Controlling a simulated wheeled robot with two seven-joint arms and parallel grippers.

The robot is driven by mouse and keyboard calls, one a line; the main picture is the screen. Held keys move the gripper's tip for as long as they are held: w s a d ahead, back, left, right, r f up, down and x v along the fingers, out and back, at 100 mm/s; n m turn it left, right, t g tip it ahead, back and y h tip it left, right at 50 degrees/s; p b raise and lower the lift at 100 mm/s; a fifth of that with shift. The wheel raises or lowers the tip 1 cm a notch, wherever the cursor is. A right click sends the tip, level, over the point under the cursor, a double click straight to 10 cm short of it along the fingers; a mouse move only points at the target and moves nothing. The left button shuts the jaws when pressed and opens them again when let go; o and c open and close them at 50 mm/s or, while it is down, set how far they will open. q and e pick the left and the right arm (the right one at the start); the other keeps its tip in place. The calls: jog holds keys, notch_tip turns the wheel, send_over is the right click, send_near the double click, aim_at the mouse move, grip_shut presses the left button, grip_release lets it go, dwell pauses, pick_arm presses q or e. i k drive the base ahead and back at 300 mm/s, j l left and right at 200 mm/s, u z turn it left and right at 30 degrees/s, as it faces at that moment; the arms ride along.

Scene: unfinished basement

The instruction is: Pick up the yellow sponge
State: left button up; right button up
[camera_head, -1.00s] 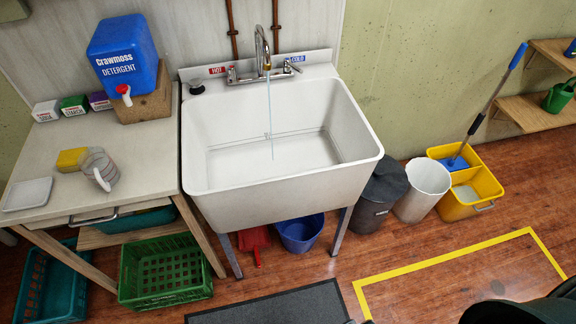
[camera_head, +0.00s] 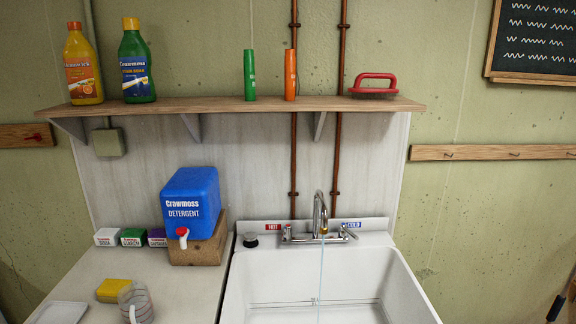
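The yellow sponge (camera_head: 112,290) lies on the light counter (camera_head: 182,291) left of the sink, at the lower left of the head view. A clear measuring jug (camera_head: 136,301) stands right beside it and covers part of its right side in this view. Neither of my grippers shows in the head view.
A blue detergent container (camera_head: 191,207) sits on a wooden block (camera_head: 205,250) behind the sponge. Small boxes (camera_head: 132,237) stand at the counter's back, and a white tray (camera_head: 62,312) lies at front left. Water runs into the sink (camera_head: 405,290). A shelf (camera_head: 230,104) with bottles hangs above.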

aim_at(107, 293)
jog(key=i+l+u, duration=0.1)
jog(key=i, duration=0.4)
jog(key=l+u, duration=0.1)
jog(key=u, duration=1.6)
